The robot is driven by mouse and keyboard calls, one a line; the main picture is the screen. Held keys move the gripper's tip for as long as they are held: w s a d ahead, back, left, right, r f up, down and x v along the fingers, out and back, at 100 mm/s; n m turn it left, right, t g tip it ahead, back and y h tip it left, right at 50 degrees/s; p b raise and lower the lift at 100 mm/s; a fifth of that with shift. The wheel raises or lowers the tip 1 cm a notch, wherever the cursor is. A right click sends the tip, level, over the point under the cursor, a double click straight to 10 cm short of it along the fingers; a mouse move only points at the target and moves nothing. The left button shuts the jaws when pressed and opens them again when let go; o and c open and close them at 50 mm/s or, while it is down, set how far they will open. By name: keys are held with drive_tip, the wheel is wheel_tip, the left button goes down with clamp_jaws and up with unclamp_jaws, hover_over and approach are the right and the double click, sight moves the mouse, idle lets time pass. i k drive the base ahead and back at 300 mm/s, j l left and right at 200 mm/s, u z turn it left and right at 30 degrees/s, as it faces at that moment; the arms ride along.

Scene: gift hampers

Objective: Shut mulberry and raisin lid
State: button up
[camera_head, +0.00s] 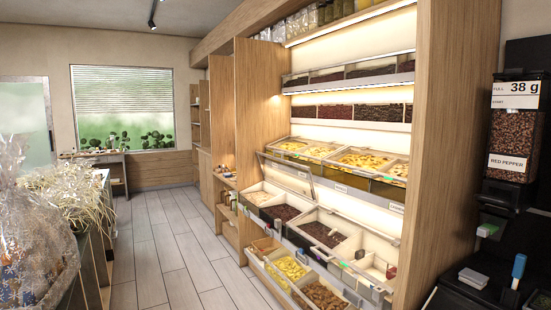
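The middle row of the wall display holds open bins: a pale one (262,197), a dark one (280,213), a wider dark-brown one (326,233) and a mostly empty whitish one (376,266). A clear lid (287,174) stands raised above the left bins of this row. Another clear panel (355,208) appears raised above the right bins. Labels are too small to read, so I cannot tell which bins hold mulberry and raisin. My gripper is not in view.
A lower row holds yellow (290,267) and brown (323,297) goods. An upper row (362,161) holds yellow goods. A red pepper dispenser (515,130) stands at the right. Wrapped hampers (35,235) stand at the left. The plank floor (165,250) between is clear.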

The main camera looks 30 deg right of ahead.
sight(304, 167)
drive_tip(key=i+l+z, duration=0.1)
drive_tip(key=i+l, duration=0.15)
drive_tip(key=i, duration=0.2)
drive_tip(key=i+l+z, duration=0.1)
drive_tip(key=i+l, duration=0.15)
drive_tip(key=i, duration=0.25)
drive_tip(key=i+l+z, duration=0.1)
drive_tip(key=i, duration=0.4)
drive_tip(key=l, duration=0.1)
